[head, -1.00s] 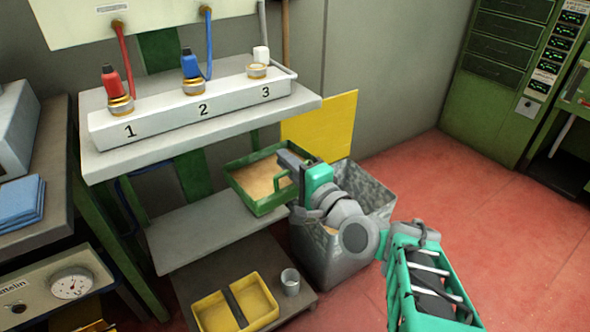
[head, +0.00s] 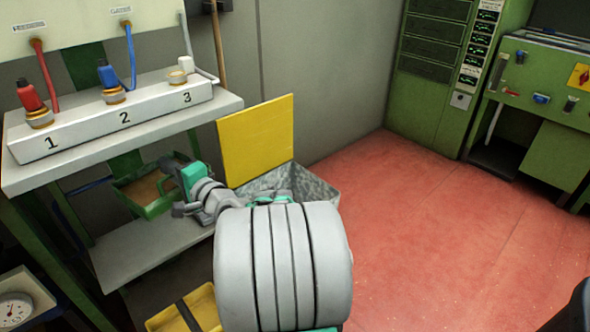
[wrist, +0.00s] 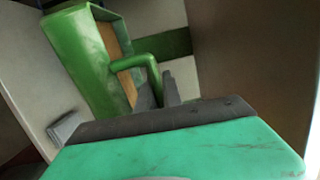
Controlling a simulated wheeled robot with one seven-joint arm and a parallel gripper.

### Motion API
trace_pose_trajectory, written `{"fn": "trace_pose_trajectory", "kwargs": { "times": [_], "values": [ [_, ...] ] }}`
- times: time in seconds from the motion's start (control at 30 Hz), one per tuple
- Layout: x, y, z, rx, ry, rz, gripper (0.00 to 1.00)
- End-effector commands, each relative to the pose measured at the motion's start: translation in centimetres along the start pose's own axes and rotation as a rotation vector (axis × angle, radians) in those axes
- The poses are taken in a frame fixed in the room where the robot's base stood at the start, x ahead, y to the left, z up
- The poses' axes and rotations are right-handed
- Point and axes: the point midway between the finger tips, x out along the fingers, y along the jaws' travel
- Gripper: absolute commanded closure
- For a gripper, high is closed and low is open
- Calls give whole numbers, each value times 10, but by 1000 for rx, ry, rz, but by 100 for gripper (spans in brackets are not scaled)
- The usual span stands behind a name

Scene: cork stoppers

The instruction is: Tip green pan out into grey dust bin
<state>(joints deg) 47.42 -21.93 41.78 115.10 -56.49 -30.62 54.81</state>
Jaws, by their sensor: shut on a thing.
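The green pan (head: 133,197) is at the left in the head view, above the grey lower shelf. It looks roughly upright, with tan material (head: 148,188) inside. My gripper (head: 174,176) is shut on the pan's handle at its right side. The wrist view shows the pan's green wall (wrist: 75,60), its loop handle (wrist: 135,66) and my dark fingers (wrist: 157,92) at the handle. The grey dust bin (head: 318,186) stands to the right of the pan, partly hidden behind my arm. I cannot see its inside well.
A yellow panel (head: 257,142) stands upright behind the bin. The white bench (head: 30,178) with numbered sockets is above and left of the pan. A yellow tray (head: 205,308) lies low in front. The red floor (head: 440,230) is open to the right.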

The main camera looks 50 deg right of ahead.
Motion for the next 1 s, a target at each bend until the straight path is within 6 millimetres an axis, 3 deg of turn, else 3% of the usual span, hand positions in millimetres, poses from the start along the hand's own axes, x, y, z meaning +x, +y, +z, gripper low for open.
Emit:
{"fn": "trace_pose_trajectory", "kwargs": {
  "times": [0.03, 0.17, 0.3, 0.4, 0.6, 0.7, 0.8, 1.0],
  "values": [
    [3, 13, -34, 5, 55, 0, 100],
    [1, 37, -120, 2, 201, -11, 100],
    [-16, 68, -210, -6, 354, -20, 100],
    [-35, 92, -265, -13, 453, -26, 100],
    [-82, 140, -356, -27, 625, -32, 100],
    [-105, 160, -388, -35, 693, -35, 100],
    [-121, 172, -407, -42, 734, -37, 100],
    [-122, 173, -410, -117, 745, -14, 100]
  ]
}}
